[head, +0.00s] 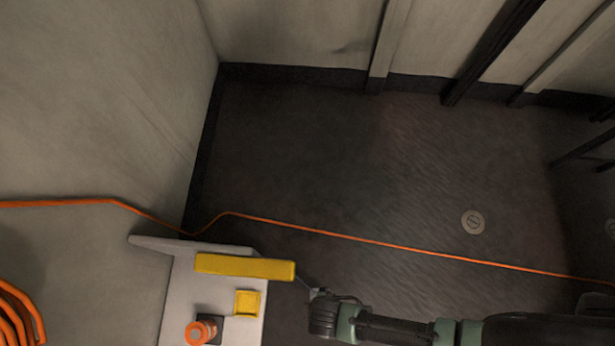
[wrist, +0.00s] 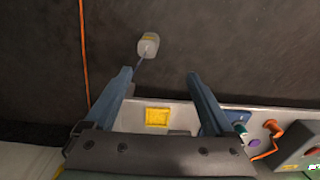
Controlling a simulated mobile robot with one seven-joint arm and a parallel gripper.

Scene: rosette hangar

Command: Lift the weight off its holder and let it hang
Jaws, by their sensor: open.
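A small pale cylinder with a yellow band, which looks like the weight (wrist: 148,46), shows in the wrist view against the dark floor, beyond the bench edge. A thin cord runs from it toward my left finger, where it passes out of sight. No holder shows touching it. My gripper (wrist: 159,75) is open, with two blue fingers spread apart and nothing between their tips; the weight lies past them. In the head view my gripper (head: 318,298) is right of the bench, near the end of a yellow bar (head: 245,267), and the weight cannot be made out.
The pale bench (head: 185,290) carries a yellow square (head: 247,303) and an orange round part (head: 200,332). In the wrist view, an orange hook-like part (wrist: 272,128) and a grey box are at right. An orange cable (head: 350,238) crosses the floor. The floor beyond is clear.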

